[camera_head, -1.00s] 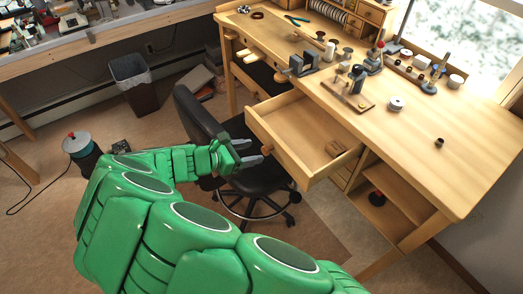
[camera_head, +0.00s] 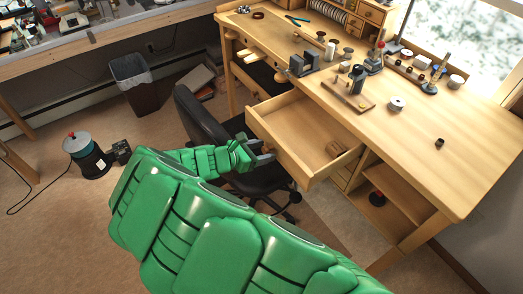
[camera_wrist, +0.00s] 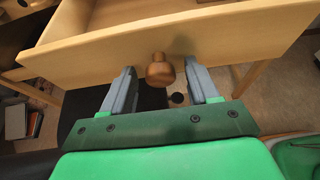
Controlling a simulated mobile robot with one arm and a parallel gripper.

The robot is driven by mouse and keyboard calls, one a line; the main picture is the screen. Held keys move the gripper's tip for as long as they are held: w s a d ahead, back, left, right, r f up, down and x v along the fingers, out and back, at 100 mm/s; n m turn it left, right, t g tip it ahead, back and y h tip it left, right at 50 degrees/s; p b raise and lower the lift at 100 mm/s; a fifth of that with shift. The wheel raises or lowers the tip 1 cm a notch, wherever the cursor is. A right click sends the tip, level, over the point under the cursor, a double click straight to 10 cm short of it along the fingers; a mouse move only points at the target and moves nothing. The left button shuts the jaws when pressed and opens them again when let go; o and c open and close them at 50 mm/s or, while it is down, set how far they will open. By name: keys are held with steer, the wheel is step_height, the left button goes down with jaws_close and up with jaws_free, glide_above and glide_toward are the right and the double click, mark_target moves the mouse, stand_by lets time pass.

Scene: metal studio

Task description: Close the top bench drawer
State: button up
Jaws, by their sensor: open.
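A round brown knob (camera_wrist: 160,70) sticks out from that panel. My gripper (camera_head: 265,152) is in front of the drawer. In the wrist view my gripper (camera_wrist: 165,86) is open, with one grey finger on each side of the knob. The fingertips are close to the panel; I cannot tell whether they touch it.
A black chair (camera_head: 199,116) stands under and beside the drawer at the left. The workbench top (camera_head: 425,150) carries tools and small parts. Open shelves (camera_head: 395,195) sit under the bench right of the drawer. A bin (camera_head: 135,80) stands farther left.

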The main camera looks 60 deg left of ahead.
mark_target(317, 130)
jaws_close()
stand_by(0.3)
steer(key=w, duration=2.4)
steer(key=shift+d, duration=0.1)
jaws_free()
steer(key=shift+s, duration=0.15)
